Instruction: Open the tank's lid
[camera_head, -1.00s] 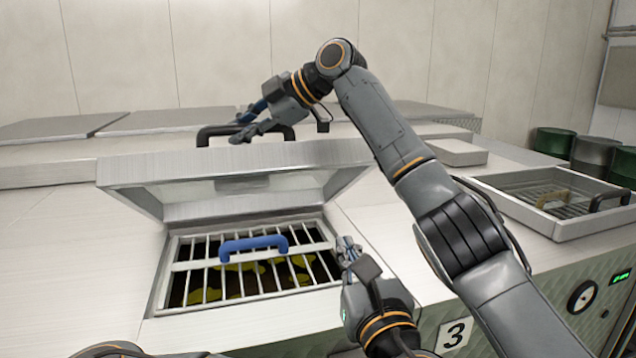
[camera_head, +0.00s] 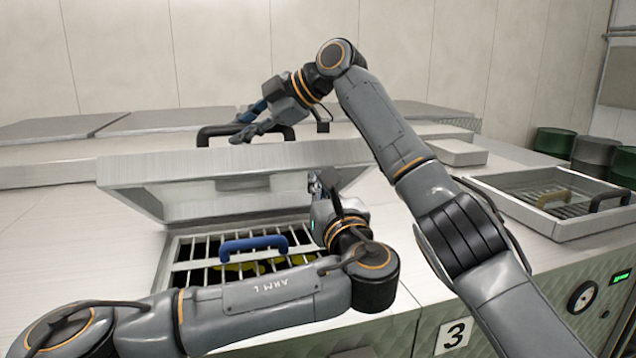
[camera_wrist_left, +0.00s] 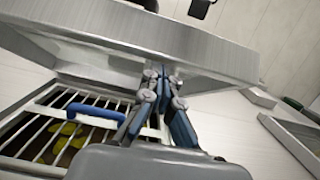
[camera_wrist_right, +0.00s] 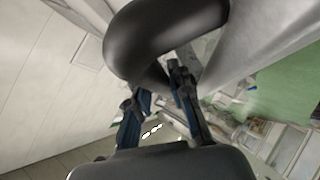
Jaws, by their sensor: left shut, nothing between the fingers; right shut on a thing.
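The tank's metal lid (camera_head: 230,172) is tilted partly open, its near edge raised above the tank opening. It also shows in the left wrist view (camera_wrist_left: 130,38). My right gripper (camera_head: 243,128) is shut on the lid's black handle (camera_head: 207,131); the handle lies across its fingers in the right wrist view (camera_wrist_right: 165,45). My left gripper (camera_head: 315,183) is shut and empty at the right part of the lid. In the left wrist view its fingertips (camera_wrist_left: 164,76) are close under the lid's edge; I cannot tell whether they touch.
A grille (camera_head: 190,250) with a blue handle (camera_head: 254,244) covers the opening, with yellow-green stuff below. My left forearm hides its near part. An open tank (camera_head: 555,228) stands at the right, with green drums (camera_head: 553,142) behind. The white top at left is clear.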

